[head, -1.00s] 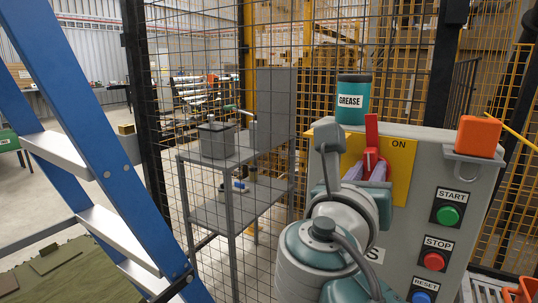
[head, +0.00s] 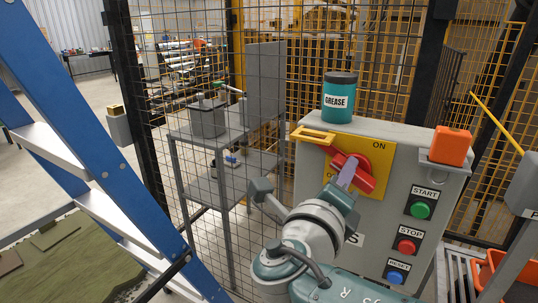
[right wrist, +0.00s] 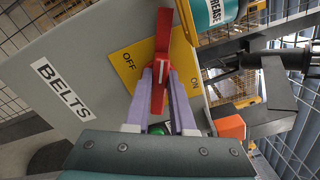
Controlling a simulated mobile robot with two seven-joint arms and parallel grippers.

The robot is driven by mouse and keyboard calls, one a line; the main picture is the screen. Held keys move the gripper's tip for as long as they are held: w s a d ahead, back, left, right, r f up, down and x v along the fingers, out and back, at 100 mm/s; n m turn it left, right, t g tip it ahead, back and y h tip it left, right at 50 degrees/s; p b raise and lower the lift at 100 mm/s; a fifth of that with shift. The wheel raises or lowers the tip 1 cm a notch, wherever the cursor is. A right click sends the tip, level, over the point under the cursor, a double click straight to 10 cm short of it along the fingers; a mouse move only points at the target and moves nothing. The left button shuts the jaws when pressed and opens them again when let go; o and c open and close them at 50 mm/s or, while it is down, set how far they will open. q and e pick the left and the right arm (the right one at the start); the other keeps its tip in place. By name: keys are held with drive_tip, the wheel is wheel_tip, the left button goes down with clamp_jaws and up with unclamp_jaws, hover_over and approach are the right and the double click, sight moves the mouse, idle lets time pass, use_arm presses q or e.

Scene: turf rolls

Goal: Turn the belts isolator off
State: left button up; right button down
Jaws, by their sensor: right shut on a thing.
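The belts isolator is a red rotary handle (head: 362,177) on a yellow plate (head: 381,157) on the front of a grey control box (head: 305,186). The handle lies at a slant, its upper end towards the upper left, away from the ON mark. My right gripper (head: 347,172) is shut on the handle. In the right wrist view the red handle (right wrist: 164,40) stands between the two pale fingers of my gripper (right wrist: 160,72). OFF, ON and the BELTS label (right wrist: 62,90) show there. My left gripper is out of view.
A GREASE tin (head: 339,98) and an orange block (head: 450,146) sit at the box top. START (head: 420,210), STOP (head: 406,246) and RESET (head: 395,277) buttons are on its right side. A blue ladder (head: 95,140) stands left; mesh fence runs behind.

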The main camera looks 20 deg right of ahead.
drive_tip(key=n, duration=0.3)
drive_tip(key=n+p, duration=0.1)
drive_tip(key=n, duration=0.1)
drive_tip(key=shift+f, duration=0.3)
drive_tip(key=shift+n, duration=0.3)
drive_tip(key=c, duration=0.8)
unclamp_jaws()
drive_tip(key=shift+o, duration=0.2)
drive_tip(key=shift+a, duration=0.1)
drive_tip(key=p+v, duration=0.1)
drive_tip(key=v, duration=0.8)
drive_tip(key=shift+s+a+p, duration=0.25)
drive_tip(key=shift+s+p, duration=0.05)
drive_tip(key=shift+p, duration=0.1)
